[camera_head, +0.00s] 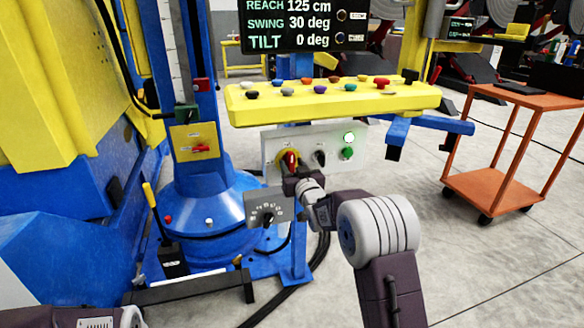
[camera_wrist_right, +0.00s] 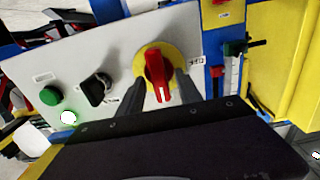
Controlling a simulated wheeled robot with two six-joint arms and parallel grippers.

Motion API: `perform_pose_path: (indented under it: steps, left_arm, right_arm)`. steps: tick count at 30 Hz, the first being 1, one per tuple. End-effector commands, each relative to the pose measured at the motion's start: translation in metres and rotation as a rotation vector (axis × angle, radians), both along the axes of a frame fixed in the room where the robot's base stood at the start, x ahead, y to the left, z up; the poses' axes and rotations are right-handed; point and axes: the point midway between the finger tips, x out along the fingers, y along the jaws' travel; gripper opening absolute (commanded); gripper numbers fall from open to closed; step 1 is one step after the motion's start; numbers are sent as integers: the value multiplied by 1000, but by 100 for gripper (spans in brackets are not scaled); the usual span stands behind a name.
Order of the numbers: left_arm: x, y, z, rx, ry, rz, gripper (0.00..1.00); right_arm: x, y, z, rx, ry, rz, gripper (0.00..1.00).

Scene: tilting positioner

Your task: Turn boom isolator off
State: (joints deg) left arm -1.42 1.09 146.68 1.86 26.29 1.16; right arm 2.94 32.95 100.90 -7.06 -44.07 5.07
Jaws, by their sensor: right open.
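A red rotary handle on a yellow disc (camera_head: 290,158) sits at the left of a grey control panel (camera_head: 330,150). In the right wrist view the red handle (camera_wrist_right: 157,76) stands nearly upright in that picture. My right gripper (camera_head: 290,176) is open right in front of it. Its two dark fingers (camera_wrist_right: 168,92) reach either side of the handle's lower end; whether they touch it I cannot tell. A second red handle on a yellow plate (camera_head: 202,150) is on the blue column. I cannot read which label names the boom isolator. My left gripper is out of view.
The panel also bears a black switch (camera_head: 320,158), a lit green lamp (camera_head: 349,138) and a green button (camera_head: 347,153). A yellow console (camera_head: 330,105) with coloured knobs overhangs it. A grey dial box (camera_head: 268,205) stands below. An orange cart (camera_head: 500,185) is at right.

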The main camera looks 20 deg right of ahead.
Motion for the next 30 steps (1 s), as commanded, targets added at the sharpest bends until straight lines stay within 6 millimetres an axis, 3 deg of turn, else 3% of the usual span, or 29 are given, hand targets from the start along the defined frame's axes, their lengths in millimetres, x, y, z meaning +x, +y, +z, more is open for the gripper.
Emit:
perform_pose_path:
  steps: [8, 12, 22, 30]
  left_arm:
    - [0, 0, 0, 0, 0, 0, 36]
    - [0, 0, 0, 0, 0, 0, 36]
    - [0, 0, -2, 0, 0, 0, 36]
    - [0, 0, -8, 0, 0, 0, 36]
  right_arm:
    - [2, 0, 0, 0, 0, 0, 39]
    - [2, 0, 0, 0, 0, 0, 0]
    - [2, 0, 0, -24, -1, 0, 0]
    - [2, 1, -2, -177, -5, 0, 0]
